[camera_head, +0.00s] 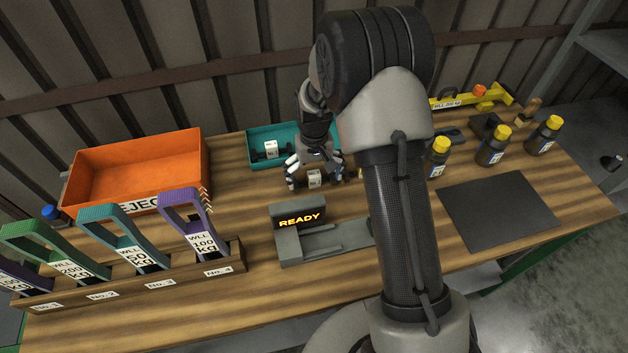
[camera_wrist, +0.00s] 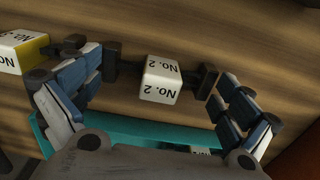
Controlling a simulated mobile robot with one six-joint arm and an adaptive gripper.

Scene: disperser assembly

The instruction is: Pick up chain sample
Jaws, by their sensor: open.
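A chain sample (camera_wrist: 161,80) with a white block marked "No. 2" and dark ends lies over the wooden table, centred in the wrist view. It also shows in the head view (camera_head: 314,180), in front of the teal tray. My gripper (camera_wrist: 159,73) is open, with its fingers on either side of this sample. I cannot tell whether the pads touch its ends. In the head view my gripper (camera_head: 314,172) is low over the table. Another sample (camera_wrist: 22,50), with a white and yellow block, is at the left of the wrist view.
The teal tray (camera_head: 262,132) holds another white-block sample (camera_head: 271,150). An orange bin (camera_head: 140,172) stands left. A grey device (camera_head: 310,245) reading "READY" is in front. A rack (camera_head: 130,288) of coloured handles is front left. Bottles (camera_head: 490,148) and a dark mat (camera_head: 497,213) are right.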

